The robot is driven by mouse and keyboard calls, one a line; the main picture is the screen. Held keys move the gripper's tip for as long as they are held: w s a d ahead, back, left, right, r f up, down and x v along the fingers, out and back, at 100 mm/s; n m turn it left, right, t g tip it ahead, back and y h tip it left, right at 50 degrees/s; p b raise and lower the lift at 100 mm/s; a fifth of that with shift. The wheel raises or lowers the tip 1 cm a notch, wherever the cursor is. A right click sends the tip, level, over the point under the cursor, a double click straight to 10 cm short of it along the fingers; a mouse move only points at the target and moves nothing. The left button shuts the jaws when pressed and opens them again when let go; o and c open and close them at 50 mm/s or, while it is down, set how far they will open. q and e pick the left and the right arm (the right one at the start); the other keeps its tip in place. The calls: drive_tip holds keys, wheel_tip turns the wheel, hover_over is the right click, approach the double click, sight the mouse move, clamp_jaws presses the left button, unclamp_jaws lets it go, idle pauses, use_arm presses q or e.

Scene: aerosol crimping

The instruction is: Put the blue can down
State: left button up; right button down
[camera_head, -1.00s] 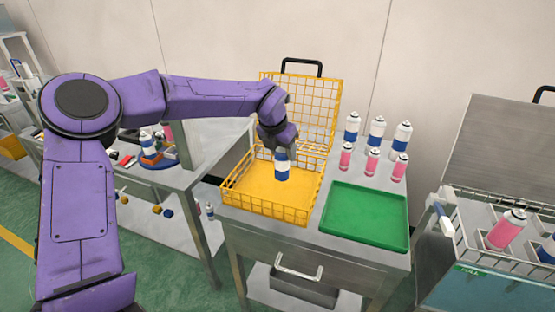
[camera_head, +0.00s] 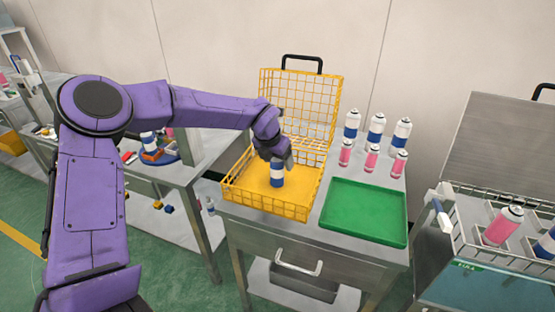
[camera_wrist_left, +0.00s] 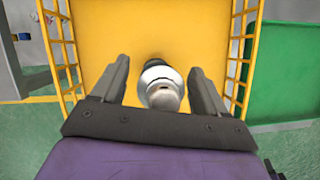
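The blue can (camera_head: 277,178), with white and blue bands, stands upright on the yellow floor of the yellow wire basket (camera_head: 262,207). My left gripper (camera_head: 279,157) is over the can's top, with its arm coming in from the left. In the left wrist view, the can's white top (camera_wrist_left: 161,85) is between the two fingers, with a gap on each side, so the left gripper (camera_wrist_left: 160,88) looks open around it. The can's lower part is hidden there. My right gripper is not in view.
A green tray (camera_head: 364,212) lies right of the basket. Several white-blue and pink cans (camera_head: 371,158) stand behind the tray. The basket's raised mesh lid (camera_head: 325,95) stands at the back. A metal crate with cans (camera_head: 503,225) is at far right.

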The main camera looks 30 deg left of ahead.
use_arm(q)
drive_tip(key=shift+r, duration=0.25)
drive_tip(key=b+v, duration=0.1)
drive_tip(key=v, duration=1)
drive_tip(key=shift+s+r, duration=0.15)
drive_tip(key=shift+r, duration=0.25)
